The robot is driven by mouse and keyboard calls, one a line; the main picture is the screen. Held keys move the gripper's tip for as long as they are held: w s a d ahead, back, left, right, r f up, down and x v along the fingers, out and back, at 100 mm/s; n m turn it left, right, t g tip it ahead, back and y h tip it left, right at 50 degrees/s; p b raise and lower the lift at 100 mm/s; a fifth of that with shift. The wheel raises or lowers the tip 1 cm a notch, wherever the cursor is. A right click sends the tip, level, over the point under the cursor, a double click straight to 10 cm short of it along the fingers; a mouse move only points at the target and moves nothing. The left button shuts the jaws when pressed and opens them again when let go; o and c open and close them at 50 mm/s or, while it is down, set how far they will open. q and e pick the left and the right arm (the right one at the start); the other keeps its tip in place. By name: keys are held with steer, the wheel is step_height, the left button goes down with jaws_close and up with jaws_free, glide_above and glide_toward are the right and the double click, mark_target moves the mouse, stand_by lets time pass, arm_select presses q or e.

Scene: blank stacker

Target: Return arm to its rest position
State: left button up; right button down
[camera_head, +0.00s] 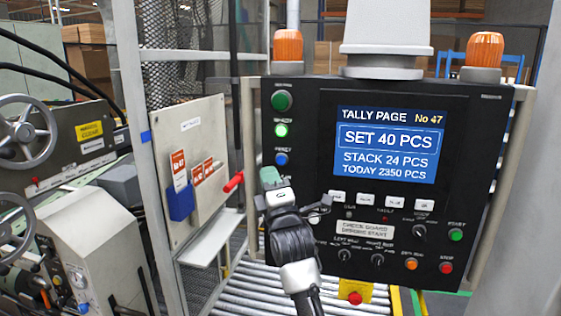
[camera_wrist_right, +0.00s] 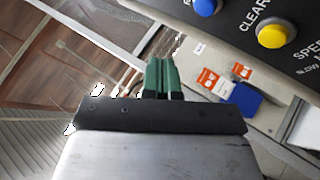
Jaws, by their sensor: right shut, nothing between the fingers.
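My right arm (camera_head: 298,272) rises from the bottom middle in the head view, in front of the lower left part of a black control panel (camera_head: 300,115). My right gripper (camera_head: 270,175) has green fingertips, shut together and empty, just below the panel's blue button (camera_head: 281,159). The right wrist view shows the green fingers (camera_wrist_right: 160,76) side by side with nothing between them. There the panel's blue button (camera_wrist_right: 206,6) and a yellow button (camera_wrist_right: 272,34) lie up and to the right of the fingertips, apart from them. My left gripper is not in view.
The panel's screen (camera_head: 386,143) reads SET 40 PCS, STACK 24 PCS. Left of the panel stand a pale board (camera_head: 205,140) with a blue card holder (camera_head: 180,204) and a red handle (camera_head: 234,182). A roller conveyor (camera_head: 245,285) runs below. A handwheel machine (camera_head: 85,255) stands far left.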

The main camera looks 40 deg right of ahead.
stand_by(0.5)
steer(key=w+a+f+m+g+y+b, duration=0.1)
steer(key=w+a+f+g+y, duration=0.15)
steer(key=f, duration=1.05)
steer(key=w+a+f+m+g+y+b, duration=0.1)
steer(key=w+f+g, duration=0.15)
steer(key=f, duration=0.95)
steer(key=s+a+f+m+g+y, duration=0.1)
steer(key=s+a+f+g, duration=0.15)
steer(key=f, duration=0.75)
steer(key=s+a+f+m+g+b, duration=0.15)
steer(key=s+f, duration=0.25)
steer(key=f, duration=0.6)
steer(key=s+a+f+m+g+y, duration=0.15)
steer(key=s+f, duration=0.25)
steer(key=f, duration=0.6)
steer(key=s+a+f+m+g+b, duration=0.15)
steer(key=s+f+m+g, duration=0.35)
steer(key=s+f, duration=1.35)
steer(key=s+a+f+m+g, duration=0.1)
steer(key=s+f+g, duration=0.2)
steer(key=s, duration=1.1)
steer(key=s+a+f+m+g+b, duration=0.1)
steer(key=s+f+g, duration=0.3)
steer(key=s+f, duration=0.4)
steer(key=s+m, duration=0.1)
steer(key=s, duration=0.5)
steer(key=shift+f, duration=0.35)
